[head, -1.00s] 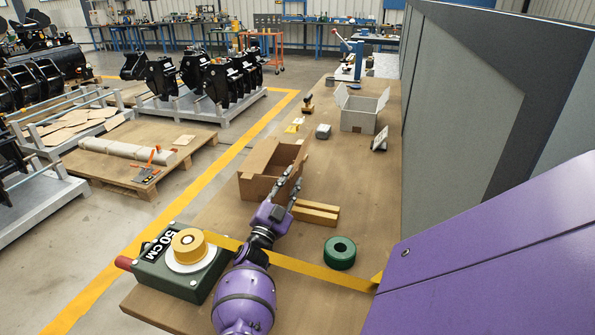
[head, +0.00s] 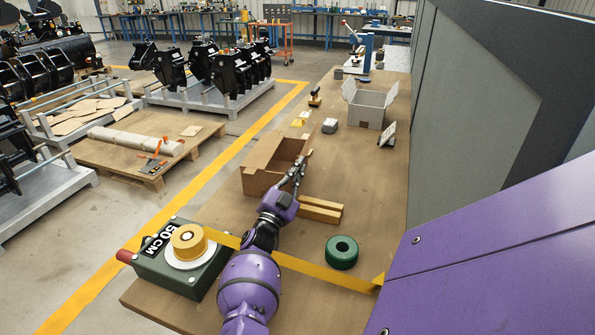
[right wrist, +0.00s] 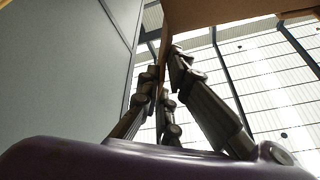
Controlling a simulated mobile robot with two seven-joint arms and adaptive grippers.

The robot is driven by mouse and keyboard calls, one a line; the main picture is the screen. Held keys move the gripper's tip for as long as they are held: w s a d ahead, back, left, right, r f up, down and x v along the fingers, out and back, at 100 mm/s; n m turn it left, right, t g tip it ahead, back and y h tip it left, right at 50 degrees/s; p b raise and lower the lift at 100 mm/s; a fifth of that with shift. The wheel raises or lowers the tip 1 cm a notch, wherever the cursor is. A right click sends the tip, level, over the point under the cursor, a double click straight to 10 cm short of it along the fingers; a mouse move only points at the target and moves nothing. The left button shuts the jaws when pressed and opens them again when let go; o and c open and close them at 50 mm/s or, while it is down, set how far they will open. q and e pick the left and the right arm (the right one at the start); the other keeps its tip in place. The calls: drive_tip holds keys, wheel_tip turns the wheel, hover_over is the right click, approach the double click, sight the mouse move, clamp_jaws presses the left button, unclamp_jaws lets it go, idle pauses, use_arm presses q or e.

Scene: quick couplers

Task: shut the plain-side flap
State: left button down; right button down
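The open brown cardboard box (head: 262,184) stands on the long table. A brown flap (head: 263,150) shows along its left side. I cannot tell which side is the plain one. My right gripper (head: 300,162) is at the box's right side, fingers pointing away from me, partly covering that side. In the right wrist view the gripper's dark fingers (right wrist: 163,66) converge close to a brown cardboard panel (right wrist: 225,14), whose edge shows near the fingertips. Whether they touch or pinch it cannot be told. My left gripper is not in view.
Brown bars (head: 318,210) lie just right of the box. A green ring (head: 342,252) and a dark green unit with a yellow roll (head: 188,242) are nearer. A grey open box (head: 368,108) stands farther back. A grey wall panel (head: 470,130) borders the right.

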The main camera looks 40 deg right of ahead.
drive_tip(key=shift+w+n, duration=0.1)
drive_tip(key=shift+n, duration=0.3)
drive_tip(key=shift+w+a+r+n+t+y+p, duration=0.1)
drive_tip(key=shift+w+a+n+t+y+p, duration=0.15)
drive_tip(key=shift+n+t, duration=0.9)
drive_tip(key=shift+w+a+r+n+t+y, duration=0.1)
drive_tip(key=shift+w+n+t+y, duration=0.25)
drive_tip(key=shift+n, duration=1.5)
drive_tip(key=shift+w+a+r+n+t+y+p, duration=0.1)
drive_tip(key=shift+w+a+n+t+y+p, duration=0.15)
drive_tip(key=shift+n+t, duration=0.9)
drive_tip(key=shift+n, duration=0.65)
drive_tip(key=c, duration=2)
unclamp_jaws()
